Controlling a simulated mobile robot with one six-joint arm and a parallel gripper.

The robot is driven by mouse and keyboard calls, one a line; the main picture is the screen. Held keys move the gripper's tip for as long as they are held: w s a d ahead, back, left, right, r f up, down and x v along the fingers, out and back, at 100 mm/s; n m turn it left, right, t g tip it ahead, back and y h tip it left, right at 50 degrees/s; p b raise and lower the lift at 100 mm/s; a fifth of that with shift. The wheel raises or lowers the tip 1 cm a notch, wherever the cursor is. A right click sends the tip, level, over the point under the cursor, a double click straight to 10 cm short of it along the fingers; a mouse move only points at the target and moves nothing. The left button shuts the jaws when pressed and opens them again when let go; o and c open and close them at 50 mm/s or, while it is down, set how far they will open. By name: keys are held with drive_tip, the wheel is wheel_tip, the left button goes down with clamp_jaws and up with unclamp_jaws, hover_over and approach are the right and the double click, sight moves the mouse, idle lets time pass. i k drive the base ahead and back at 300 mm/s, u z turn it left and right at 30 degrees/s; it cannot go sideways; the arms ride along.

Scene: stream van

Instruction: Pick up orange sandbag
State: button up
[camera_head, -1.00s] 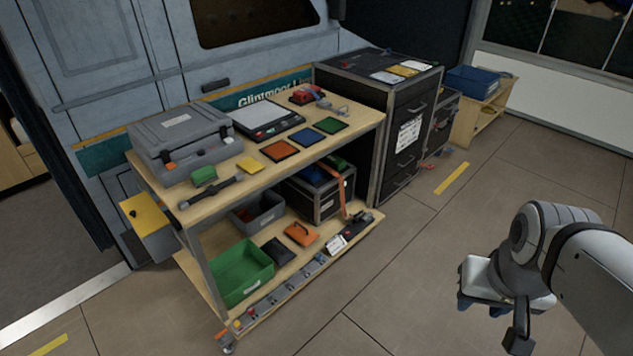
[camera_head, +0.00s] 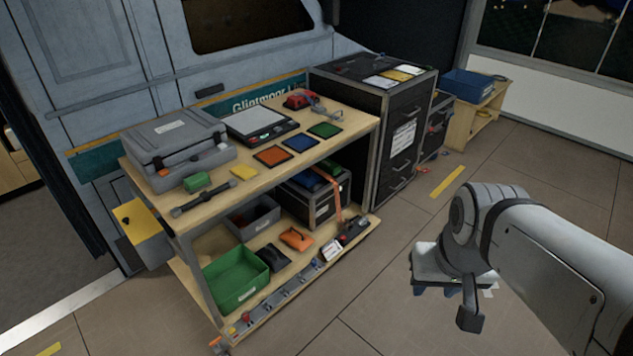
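The orange sandbag (camera_head: 296,239) lies on the lower shelf of the wooden cart, right of a black bag (camera_head: 273,257) and in front of a black case. My gripper (camera_head: 435,289) is at the right of the view, over the floor and well apart from the cart. It points downward, and its fingers are mostly hidden behind its own body, so I cannot see whether they are open or shut. I see nothing hanging from it.
A green bin (camera_head: 236,277) and a grey bin (camera_head: 254,217) share the lower shelf. A power strip (camera_head: 290,290) runs along its front edge. The cart's upper shelf (camera_head: 222,207) overhangs from above. The floor (camera_head: 372,310) between cart and arm is clear.

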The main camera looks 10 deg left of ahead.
sight(299, 240)
drive_tip(key=i, duration=0.85)
drive_tip(key=u, duration=0.05)
